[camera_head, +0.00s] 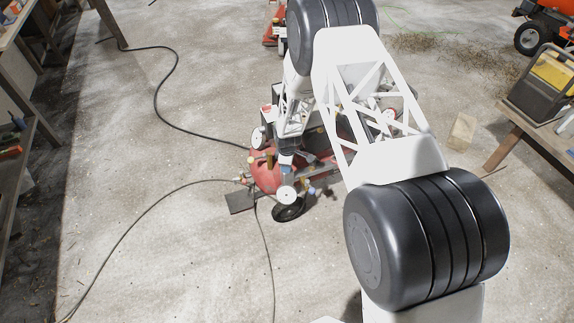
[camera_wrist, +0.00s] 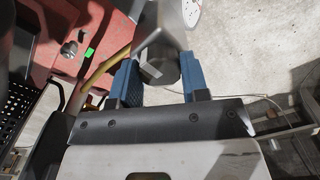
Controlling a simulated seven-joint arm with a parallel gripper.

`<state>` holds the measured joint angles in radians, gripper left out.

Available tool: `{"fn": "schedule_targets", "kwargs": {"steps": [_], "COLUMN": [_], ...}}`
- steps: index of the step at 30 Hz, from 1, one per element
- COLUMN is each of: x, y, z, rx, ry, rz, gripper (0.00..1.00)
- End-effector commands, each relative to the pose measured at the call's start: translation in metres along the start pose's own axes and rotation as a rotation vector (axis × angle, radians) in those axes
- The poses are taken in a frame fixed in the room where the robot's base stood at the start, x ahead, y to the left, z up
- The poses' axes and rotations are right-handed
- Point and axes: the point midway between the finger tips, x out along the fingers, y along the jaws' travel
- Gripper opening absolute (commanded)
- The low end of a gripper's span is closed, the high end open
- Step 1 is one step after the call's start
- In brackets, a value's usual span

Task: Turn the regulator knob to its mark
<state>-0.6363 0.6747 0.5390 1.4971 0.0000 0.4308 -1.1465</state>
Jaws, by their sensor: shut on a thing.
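The dark regulator knob (camera_wrist: 158,70) is between the two blue fingers of my gripper (camera_wrist: 160,80) in the wrist view. A grey metal part covers some of it, so I cannot make out its mark or how far it is turned. In the head view my gripper (camera_head: 287,160) is down at the front of the red compressor (camera_head: 265,178), and the knob is hidden there. A white round gauge (camera_head: 286,194) is just below the gripper, and another white gauge (camera_head: 258,137) is at upper left.
A brass-coloured pipe (camera_wrist: 100,73) runs close to the left finger. Black hoses (camera_head: 160,95) lie across the concrete floor. A bench (camera_head: 530,130) with a yellow and black machine (camera_head: 550,78) stands at right. The floor at left is mostly open.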

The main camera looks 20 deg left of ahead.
Motion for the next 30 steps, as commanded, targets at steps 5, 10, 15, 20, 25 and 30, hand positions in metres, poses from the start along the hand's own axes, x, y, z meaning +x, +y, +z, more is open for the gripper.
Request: {"fn": "schedule_targets", "kwargs": {"steps": [5,10,15,20,25,30], "x": [-0.001,0.000,0.000,-0.002,-0.011,-0.028], "y": [0.000,0.000,0.000,0.000,0.000,0.001], "z": [-0.001,0.000,0.000,0.000,0.000,-0.001], "rx": [0.000,0.000,0.001,0.001,0.001,0.001], "ry": [0.000,0.000,0.000,0.000,0.000,0.001], "rz": [0.001,0.000,0.000,0.000,0.001,0.002], "gripper": [0.51,0.67,0.67,0.67,0.67,0.67]}}
